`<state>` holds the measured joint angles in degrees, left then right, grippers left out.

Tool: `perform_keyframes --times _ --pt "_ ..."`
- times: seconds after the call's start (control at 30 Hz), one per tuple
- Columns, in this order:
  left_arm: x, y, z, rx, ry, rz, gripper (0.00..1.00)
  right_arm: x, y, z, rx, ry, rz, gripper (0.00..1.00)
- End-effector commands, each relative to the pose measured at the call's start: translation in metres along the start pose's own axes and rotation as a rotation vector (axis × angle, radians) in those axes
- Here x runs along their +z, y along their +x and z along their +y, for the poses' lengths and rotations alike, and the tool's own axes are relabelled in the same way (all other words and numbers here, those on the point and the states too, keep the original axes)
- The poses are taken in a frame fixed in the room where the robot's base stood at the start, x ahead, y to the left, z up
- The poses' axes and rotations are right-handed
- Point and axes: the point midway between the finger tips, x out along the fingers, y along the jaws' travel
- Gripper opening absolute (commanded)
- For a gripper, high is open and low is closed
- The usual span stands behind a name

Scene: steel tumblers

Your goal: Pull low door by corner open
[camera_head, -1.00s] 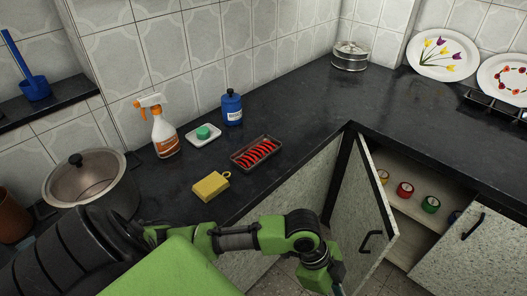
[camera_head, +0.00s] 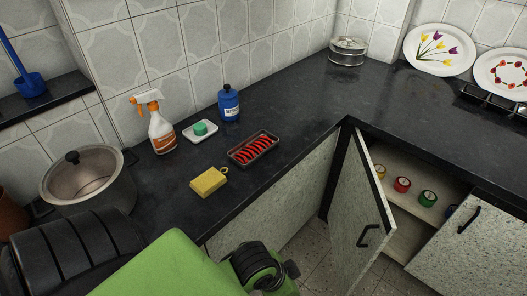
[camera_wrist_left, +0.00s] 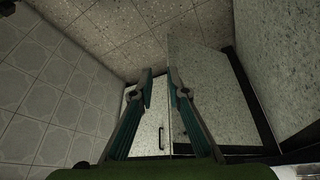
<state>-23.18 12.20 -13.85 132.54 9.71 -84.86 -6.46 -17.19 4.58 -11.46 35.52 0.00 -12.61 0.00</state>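The low door (camera_head: 350,212), speckled grey with a dark handle (camera_head: 368,237), stands swung open at the corner under the black counter in the head view. The cabinet (camera_head: 402,243) behind it is exposed. My left arm is folded low in the head view, and its gripper is out of that frame. In the left wrist view my left gripper (camera_wrist_left: 160,82) has its fingers apart with nothing between them. Speckled panels and a dark handle (camera_wrist_left: 161,138) show beyond the fingers; which door they belong to is unclear. My right gripper is not seen.
Red (camera_head: 402,184) and green (camera_head: 428,198) items stand on the cabinet shelf. A neighbouring front (camera_head: 455,255) with a handle is at right. The counter bears a pot (camera_head: 88,182), spray bottle (camera_head: 160,130), sponge (camera_head: 209,181) and red-filled tray (camera_head: 253,148).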

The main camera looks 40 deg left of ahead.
Motion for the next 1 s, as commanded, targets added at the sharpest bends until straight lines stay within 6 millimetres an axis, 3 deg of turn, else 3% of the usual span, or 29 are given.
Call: perform_keyframes --times 0.4,0.8,1.0 --pt "0.065 0.042 -0.031 -0.115 -0.214 -0.100 0.15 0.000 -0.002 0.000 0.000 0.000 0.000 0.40" --pt "0.108 0.106 -0.036 -0.135 -0.253 -0.148 0.15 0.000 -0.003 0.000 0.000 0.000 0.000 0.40" --pt "0.123 0.129 -0.035 -0.132 -0.252 -0.159 0.15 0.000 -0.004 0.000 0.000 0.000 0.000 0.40"
